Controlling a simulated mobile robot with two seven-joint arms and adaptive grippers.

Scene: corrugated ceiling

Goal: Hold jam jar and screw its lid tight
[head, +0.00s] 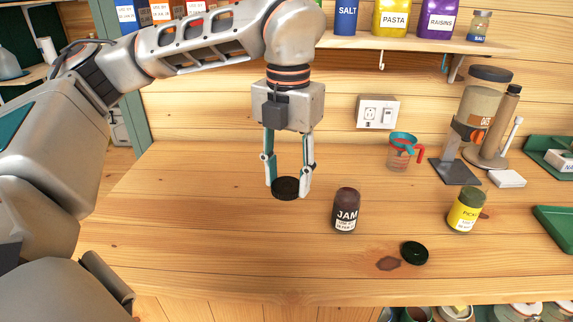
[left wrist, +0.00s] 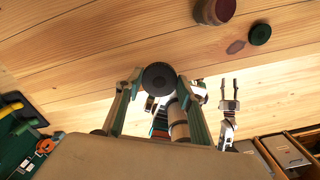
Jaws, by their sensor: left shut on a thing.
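The jam jar (head: 346,211) stands upright on the wooden counter, dark red with a white label. Its top looks uncovered; its mouth also shows at the top edge of the left wrist view (left wrist: 215,8). My left gripper (head: 288,188) points down, left of the jar and apart from it. It is shut on a round black lid (head: 286,189), which lies flat between the fingertips at or just above the counter. The lid also shows in the left wrist view (left wrist: 159,77). My right gripper (left wrist: 228,84) shows only in the left wrist view, its fingers apart and empty.
A dark green lid (head: 414,253) and a brown stain (head: 388,263) lie in front of the jam jar. A yellow-labelled pickle jar (head: 466,211) stands to the right. A measuring cup (head: 403,151) and a dispenser (head: 482,118) stand behind. The counter's left is clear.

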